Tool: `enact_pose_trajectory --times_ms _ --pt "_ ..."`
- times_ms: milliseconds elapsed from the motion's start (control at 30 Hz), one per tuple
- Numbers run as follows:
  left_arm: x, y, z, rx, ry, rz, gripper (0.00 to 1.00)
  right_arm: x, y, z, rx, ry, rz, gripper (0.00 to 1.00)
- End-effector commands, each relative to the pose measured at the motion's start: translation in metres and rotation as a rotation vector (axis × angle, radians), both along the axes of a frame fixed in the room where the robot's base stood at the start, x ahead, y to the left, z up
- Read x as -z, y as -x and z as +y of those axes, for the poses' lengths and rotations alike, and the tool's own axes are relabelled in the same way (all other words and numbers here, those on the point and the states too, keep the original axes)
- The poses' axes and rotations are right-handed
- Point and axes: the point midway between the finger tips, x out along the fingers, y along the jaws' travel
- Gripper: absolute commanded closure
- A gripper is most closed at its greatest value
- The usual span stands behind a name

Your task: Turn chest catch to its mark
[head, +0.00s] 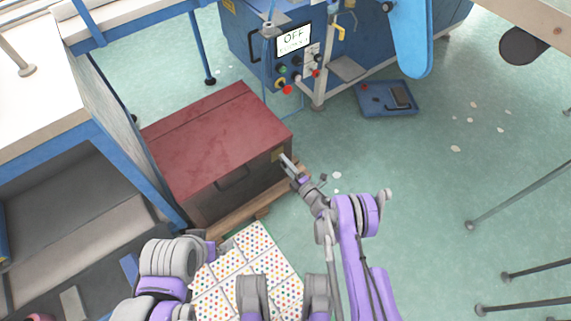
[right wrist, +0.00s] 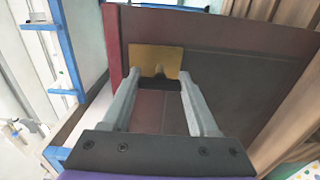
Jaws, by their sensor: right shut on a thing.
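The chest (head: 215,135) has a dark red lid and a dark front, and stands on the floor at the left. Its lid looks closed. My right gripper (head: 284,160) is at the front near the chest's right corner. In the right wrist view a brass plate (right wrist: 146,57) sits on the chest front. The dark catch (right wrist: 158,76) is between my right fingertips (right wrist: 160,76), which are shut on it. Its mark cannot be made out. My left gripper (head: 220,247) is low and partly hidden near the chest's front, with its fingers unclear.
A blue tray-like box (head: 386,98) lies on the floor. A workbench (head: 60,110) is close at left. A dotted mat (head: 250,250) lies in front. Floor at right is mostly clear.

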Motion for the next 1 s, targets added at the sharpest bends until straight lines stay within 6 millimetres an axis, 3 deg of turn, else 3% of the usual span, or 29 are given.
enact_pose_trajectory --times_ms 567,600,733,1000 --pt "0.0000 0.0000 0.0000 0.000 0.000 0.000 0.00 -0.0007 -0.0011 0.0004 0.000 0.024 -0.018 0.96" --pt "0.0000 0.0000 0.0000 0.000 0.000 0.000 0.00 -0.0007 -0.0010 0.0005 0.000 0.024 -0.018 0.35" --pt "0.0000 0.0000 0.0000 0.000 0.000 0.000 0.00 -0.0005 -0.0007 0.0004 0.000 0.024 -0.018 0.11" --pt "0.0000 0.0000 0.0000 0.000 0.000 0.000 0.00 -0.0002 -0.0004 0.0002 0.000 0.024 -0.018 0.10"
